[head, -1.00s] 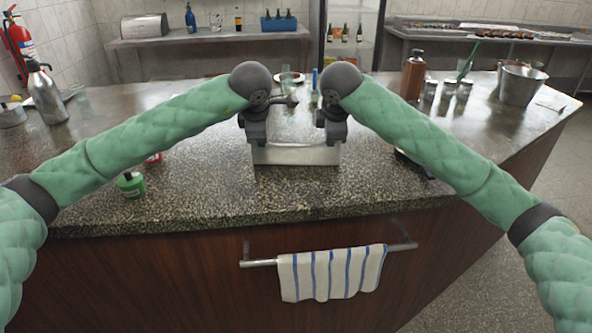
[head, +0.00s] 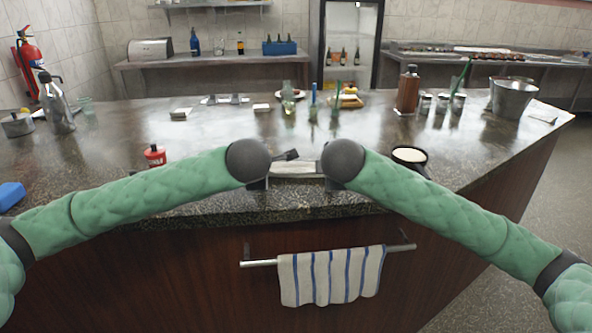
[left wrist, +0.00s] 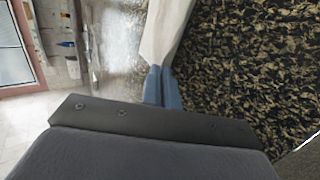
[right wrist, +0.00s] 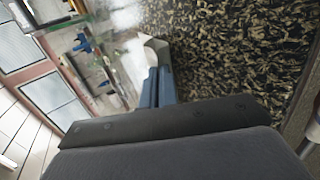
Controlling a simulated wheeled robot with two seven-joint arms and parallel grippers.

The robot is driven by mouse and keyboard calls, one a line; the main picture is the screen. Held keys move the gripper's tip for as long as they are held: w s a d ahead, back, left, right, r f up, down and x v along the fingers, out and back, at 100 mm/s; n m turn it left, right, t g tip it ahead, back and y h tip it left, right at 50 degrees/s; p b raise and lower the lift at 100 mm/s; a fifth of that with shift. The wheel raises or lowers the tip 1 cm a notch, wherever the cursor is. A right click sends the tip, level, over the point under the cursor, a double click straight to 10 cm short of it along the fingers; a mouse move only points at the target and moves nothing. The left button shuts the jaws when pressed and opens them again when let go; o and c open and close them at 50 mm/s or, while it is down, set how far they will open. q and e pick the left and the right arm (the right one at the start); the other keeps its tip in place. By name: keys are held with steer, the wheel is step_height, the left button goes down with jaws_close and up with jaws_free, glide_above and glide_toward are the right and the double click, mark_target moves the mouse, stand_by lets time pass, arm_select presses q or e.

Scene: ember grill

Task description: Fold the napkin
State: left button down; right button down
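The napkin (head: 293,168) is a pale cloth between my two grippers at the counter's front edge; my arms partly cover it. My left gripper (head: 258,184) is at its left end and my right gripper (head: 334,184) at its right end. In the left wrist view, blue fingers (left wrist: 161,72) are closed together on the white cloth (left wrist: 165,30). In the right wrist view, blue fingers (right wrist: 158,72) are closed on a cloth edge (right wrist: 155,48). Whether the cloth lies fully on the counter I cannot tell.
A red jar (head: 155,155) stands left of the napkin; a dark bowl with white contents (head: 410,155) stands right. A blue item (head: 11,195) lies far left. Bottles and plates stand farther back. A striped towel (head: 330,276) hangs on the front rail.

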arm_select(q)
steer(key=c, duration=1.3)
jaws_free()
arm_select(e)
steer(key=c, duration=1.3)
jaws_free()
arm_select(q)
steer(key=shift+s+r, duration=0.1)
steer(key=shift+r, duration=0.25)
arm_select(e)
steer(key=shift+s+r, duration=0.1)
steer(key=shift+r, duration=0.25)
arm_select(q)
steer(key=s+r, duration=0.4)
steer(key=r, duration=0.1)
steer(key=s+r, duration=0.1)
steer(key=r, duration=0.2)
steer(key=shift+s+r, duration=0.2)
steer(key=shift+s, duration=0.2)
arm_select(e)
steer(key=s+r, duration=0.4)
steer(key=r, duration=0.1)
steer(key=s+r, duration=0.1)
steer(key=r, duration=0.2)
steer(key=shift+s+r, duration=0.2)
steer(key=shift+s, duration=0.2)
arm_select(q)
steer(key=shift+f, duration=0.1)
arm_select(e)
steer(key=shift+f, duration=0.1)
